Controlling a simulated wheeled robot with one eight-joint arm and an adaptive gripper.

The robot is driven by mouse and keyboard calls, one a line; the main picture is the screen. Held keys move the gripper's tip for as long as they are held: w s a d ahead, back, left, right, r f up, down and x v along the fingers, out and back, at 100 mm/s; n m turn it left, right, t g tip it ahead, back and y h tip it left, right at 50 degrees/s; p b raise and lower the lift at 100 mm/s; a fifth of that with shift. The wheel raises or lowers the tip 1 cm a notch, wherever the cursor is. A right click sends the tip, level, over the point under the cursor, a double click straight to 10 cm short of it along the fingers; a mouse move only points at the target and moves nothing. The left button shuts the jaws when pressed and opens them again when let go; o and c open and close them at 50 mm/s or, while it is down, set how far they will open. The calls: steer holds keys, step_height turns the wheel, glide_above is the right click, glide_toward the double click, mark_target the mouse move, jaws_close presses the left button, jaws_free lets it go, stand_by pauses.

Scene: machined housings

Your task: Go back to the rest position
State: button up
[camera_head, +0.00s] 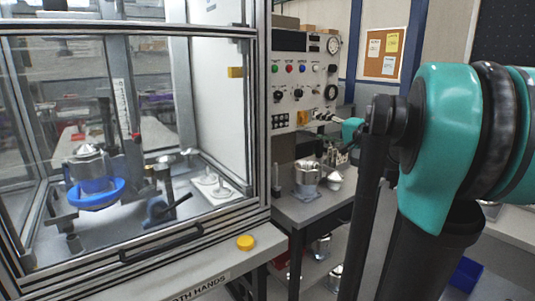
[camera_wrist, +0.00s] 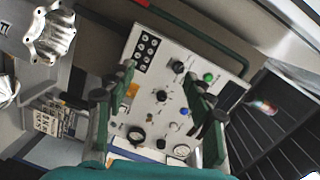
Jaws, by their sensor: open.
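My gripper (camera_wrist: 160,74) is open and empty in the wrist view, its two green and dark fingers spread apart in front of the control panel (camera_wrist: 165,100). In the head view my teal and black arm fills the right side and partly hides the gripper end, which is near the panel (camera_head: 300,75). A metal housing (camera_head: 307,172) stands on the grey side bench (camera_head: 300,212) below the panel. Another metal housing (camera_head: 88,160) sits on a blue ring (camera_head: 97,196) inside the glazed enclosure. A metal housing (camera_wrist: 50,35) also shows at the upper left of the wrist view.
The framed enclosure (camera_head: 262,110) stands at the left, its front glass down behind a black handle (camera_head: 160,244). A yellow button (camera_head: 245,242) is on its front ledge. A blue bin (camera_head: 466,274) is low at the right. A cork board (camera_head: 383,52) hangs behind.

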steer(key=s+a+f+n+g+h, duration=0.25)
steer(key=s+f, duration=0.55)
steer(key=f, duration=0.5)
steer(key=s+a+f+n+g+h, duration=0.2)
steer(key=s+a+f+g, duration=0.2)
steer(key=s+f, duration=0.55)
steer(key=s+d+f+n+g+h, duration=0.1)
steer(key=s+d+f+h, duration=0.2)
steer(key=s+f, duration=0.3)
steer(key=s+d+f+n+g+h, duration=0.1)
steer(key=s+d+f+n+h, duration=0.1)
steer(key=f, duration=0.8)
steer(key=s+d+h, duration=0.1)
steer(key=s+d, duration=0.1)
steer(key=s, duration=0.1)
steer(key=shift+s+f, duration=0.2)
steer(key=shift+s, duration=0.15)
steer(key=shift+g+h, duration=0.25)
